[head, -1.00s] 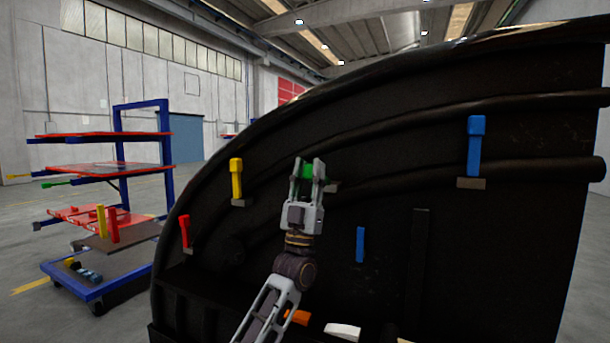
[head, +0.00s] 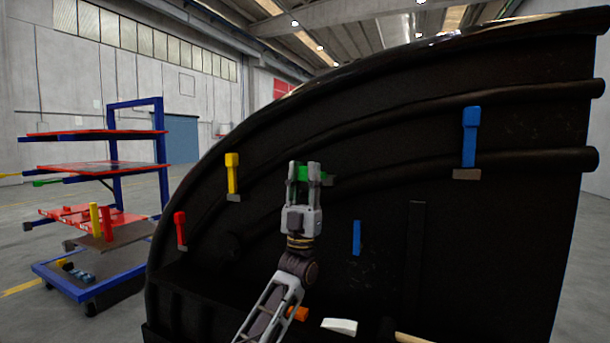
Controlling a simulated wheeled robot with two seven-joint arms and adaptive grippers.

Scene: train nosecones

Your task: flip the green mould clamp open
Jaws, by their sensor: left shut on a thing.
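The green mould clamp (head: 328,178) is on the face of the large black mould (head: 400,240), left of its middle. Only a small part of the green shows between and beside my fingers. My left gripper (head: 304,172) reaches up from below and is shut on the green clamp. The fingers hide most of the clamp, so its exact angle is hard to tell. My right gripper is not in view.
A yellow clamp (head: 232,174) and a red clamp (head: 180,230) are to the left. A blue clamp (head: 470,138) is upper right, a smaller blue one (head: 357,238) lower right. Orange (head: 298,313) and white (head: 340,326) items lie below. A blue-framed rack (head: 163,150) stands left.

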